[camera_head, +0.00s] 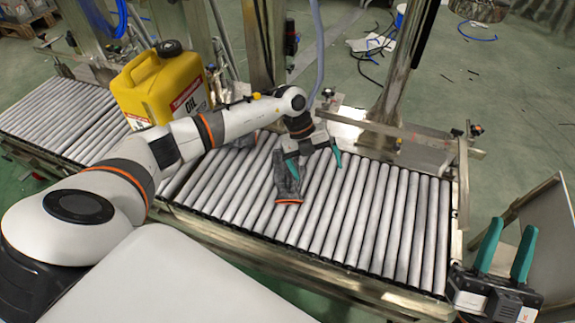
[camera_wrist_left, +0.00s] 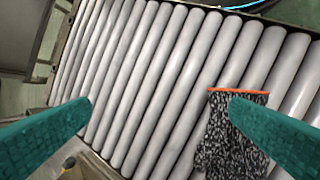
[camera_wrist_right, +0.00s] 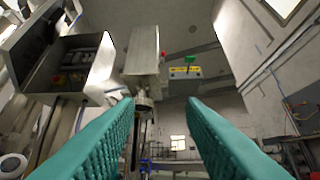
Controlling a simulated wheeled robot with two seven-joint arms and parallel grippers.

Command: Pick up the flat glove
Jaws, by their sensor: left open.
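A dark grey knitted glove (camera_head: 287,188) lies flat on the roller conveyor in the head view. In the left wrist view the glove (camera_wrist_left: 222,145) is at the lower right, with an orange cuff edge, and one finger of mine covers part of it. My left gripper (camera_head: 315,164) is open above the rollers at the glove's far end, its fingers apart with nothing between them. My right gripper (camera_head: 507,250) is open and empty, off the conveyor's right end.
The roller conveyor (camera_head: 400,215) is bare right of the glove. A yellow oil can (camera_head: 160,88) stands at the left behind my left arm. Metal posts (camera_head: 405,70) and a rail rise along the far side. A grey panel (camera_head: 545,235) stands at the far right.

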